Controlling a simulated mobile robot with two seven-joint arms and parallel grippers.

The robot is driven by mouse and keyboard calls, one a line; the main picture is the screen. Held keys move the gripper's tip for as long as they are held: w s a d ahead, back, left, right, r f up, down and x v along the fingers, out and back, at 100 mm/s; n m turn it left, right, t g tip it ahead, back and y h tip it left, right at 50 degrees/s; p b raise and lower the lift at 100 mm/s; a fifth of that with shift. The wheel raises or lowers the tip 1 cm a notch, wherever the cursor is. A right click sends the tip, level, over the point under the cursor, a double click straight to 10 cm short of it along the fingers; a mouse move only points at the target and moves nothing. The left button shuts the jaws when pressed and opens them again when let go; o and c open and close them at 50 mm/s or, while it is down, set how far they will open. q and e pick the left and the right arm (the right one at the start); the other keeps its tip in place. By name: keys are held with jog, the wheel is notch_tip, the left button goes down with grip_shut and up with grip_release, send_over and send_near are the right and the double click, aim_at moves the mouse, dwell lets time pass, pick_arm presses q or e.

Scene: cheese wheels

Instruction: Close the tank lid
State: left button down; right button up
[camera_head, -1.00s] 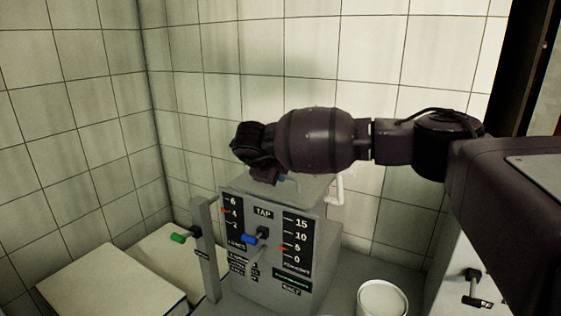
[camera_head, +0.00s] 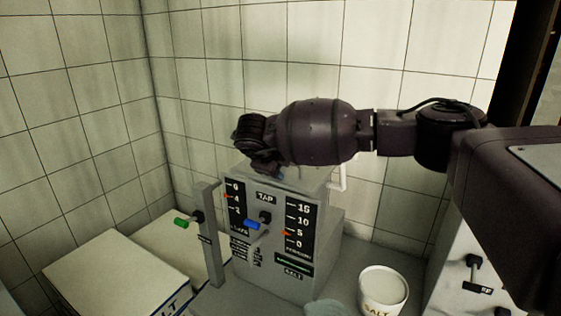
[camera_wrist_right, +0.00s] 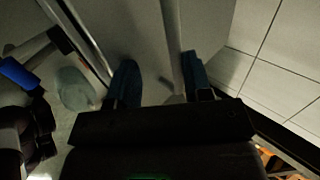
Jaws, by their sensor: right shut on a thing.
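The tank (camera_head: 282,287) is a grey box with a black-marked front panel reading TAP, in the middle of the head view. My right gripper (camera_head: 274,171) points down at its top, partly hidden by my own wrist. In the right wrist view, the two blue fingers of the gripper (camera_wrist_right: 160,82) stand either side of a grey plate (camera_wrist_right: 145,45), which appears to be the tank lid. They are shut on it. My wrist and forearm hide much of the tank top, so the lid's angle is hard to tell. My left gripper is not in view.
A blue-tipped tap lever (camera_head: 252,224) is on the panel, and a green-tipped lever (camera_head: 182,222) is on the post at left. A white salt bucket (camera_head: 383,288) stands at front right. Pale boxes (camera_head: 115,270) lie at left. Tiled walls close off the back and left.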

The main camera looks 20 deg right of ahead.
jog(key=shift+s+a+f, duration=0.3)
jog(key=shift+a+f, duration=0.05)
jog(key=v, duration=1)
jog(key=shift+w+r, duration=0.15)
jog(key=shift+r, duration=0.45)
jog(key=shift+d, duration=0.1)
